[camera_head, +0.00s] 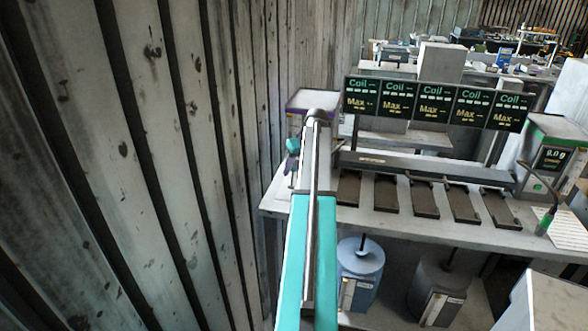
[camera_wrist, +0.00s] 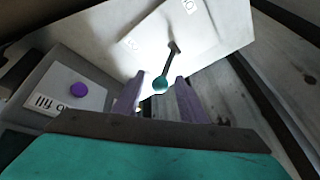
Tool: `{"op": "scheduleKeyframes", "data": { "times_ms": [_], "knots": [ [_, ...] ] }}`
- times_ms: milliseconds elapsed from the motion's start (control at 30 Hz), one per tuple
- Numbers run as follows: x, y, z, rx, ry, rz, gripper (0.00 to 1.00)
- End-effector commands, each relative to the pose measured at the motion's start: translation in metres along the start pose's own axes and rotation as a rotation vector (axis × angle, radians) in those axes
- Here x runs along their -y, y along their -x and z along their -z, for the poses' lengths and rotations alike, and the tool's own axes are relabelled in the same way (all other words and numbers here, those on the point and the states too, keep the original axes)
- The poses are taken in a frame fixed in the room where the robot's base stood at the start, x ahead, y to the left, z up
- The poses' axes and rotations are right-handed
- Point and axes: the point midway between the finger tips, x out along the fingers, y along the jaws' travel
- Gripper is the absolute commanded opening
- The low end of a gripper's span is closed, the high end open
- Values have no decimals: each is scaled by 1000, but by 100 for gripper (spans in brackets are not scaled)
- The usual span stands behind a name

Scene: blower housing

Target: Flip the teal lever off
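The teal lever shows in the wrist view as a dark stem with a round teal knob (camera_wrist: 160,85), standing out from a pale panel (camera_wrist: 205,35) with small markings. My gripper (camera_wrist: 160,79) is open, with its two purple fingers on either side of the knob and a gap visible on both sides. I cannot tell how deep the knob sits between the fingers. In the head view, a small teal knob (camera_head: 292,145) shows left of my arm. A purple finger of my gripper (camera_head: 289,165) shows just below it; the rest is hidden by the arm.
A purple round button (camera_wrist: 79,90) sits on a labelled box at left in the wrist view. In the head view, a bench (camera_head: 440,233) carries several dark trays under Coil displays (camera_head: 433,102), with a green-topped scale (camera_head: 553,150) at right. A plank wall (camera_head: 130,160) stands close at left.

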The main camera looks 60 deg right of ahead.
Motion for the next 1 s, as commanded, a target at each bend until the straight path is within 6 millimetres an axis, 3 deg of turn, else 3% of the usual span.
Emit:
{"op": "scheduleKeyframes", "data": {
  "times_ms": [467, 500, 733, 1000],
  "knots": [
    [0, -10, 0, 0, 0, 0, 38],
    [0, -10, 0, 0, -1, 0, 36],
    [-1, -10, 0, 0, -1, 0, 0],
    [0, -10, -1, -2, 0, -1, 0]
  ]
}}
